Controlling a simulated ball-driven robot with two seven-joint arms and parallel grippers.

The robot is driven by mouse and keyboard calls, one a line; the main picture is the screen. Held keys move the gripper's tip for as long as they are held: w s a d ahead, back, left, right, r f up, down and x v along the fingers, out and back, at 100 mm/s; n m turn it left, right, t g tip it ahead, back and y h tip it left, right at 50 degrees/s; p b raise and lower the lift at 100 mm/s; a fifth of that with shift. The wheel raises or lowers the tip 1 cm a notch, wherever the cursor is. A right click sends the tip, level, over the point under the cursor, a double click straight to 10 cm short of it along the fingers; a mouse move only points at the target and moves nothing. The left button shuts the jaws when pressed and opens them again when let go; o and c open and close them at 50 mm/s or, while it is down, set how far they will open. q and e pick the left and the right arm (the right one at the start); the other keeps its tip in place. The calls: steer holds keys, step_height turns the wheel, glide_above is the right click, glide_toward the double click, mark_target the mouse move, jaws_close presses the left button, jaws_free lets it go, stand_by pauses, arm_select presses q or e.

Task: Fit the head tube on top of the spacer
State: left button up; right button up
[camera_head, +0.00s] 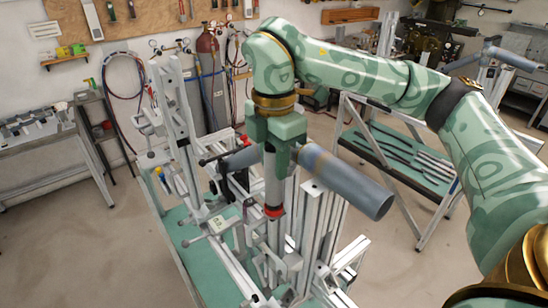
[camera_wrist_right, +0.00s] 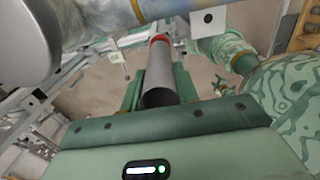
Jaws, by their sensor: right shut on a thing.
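My right gripper (camera_head: 278,150) points down over the jig and is shut on the grey head tube (camera_head: 274,183), which hangs upright between its fingers. In the right wrist view the head tube (camera_wrist_right: 160,80) runs away from the palm between the green fingers. A red ring (camera_head: 274,211) sits at the tube's lower end, and it also shows at the far end in the wrist view (camera_wrist_right: 159,39). I cannot tell whether this ring is the spacer or part of the tube, nor whether the tube touches what is below. My left gripper is not in view.
A large blue-grey cylinder (camera_head: 345,184) slants close behind and right of the head tube. Upright aluminium profiles (camera_head: 312,235) crowd the jig below, with a tall post (camera_head: 178,130) on the left. A tool cart (camera_head: 405,160) stands behind right. Open floor lies left.

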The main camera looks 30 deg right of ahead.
steer(key=shift+f+b, duration=0.6)
steer(key=shift+f, duration=0.2)
steer(key=o, duration=1.1)
steer(key=shift+r, duration=0.15)
step_height(320, 180, up, 16)
steer(key=shift+r+p, duration=0.1)
steer(key=shift+p, duration=0.3)
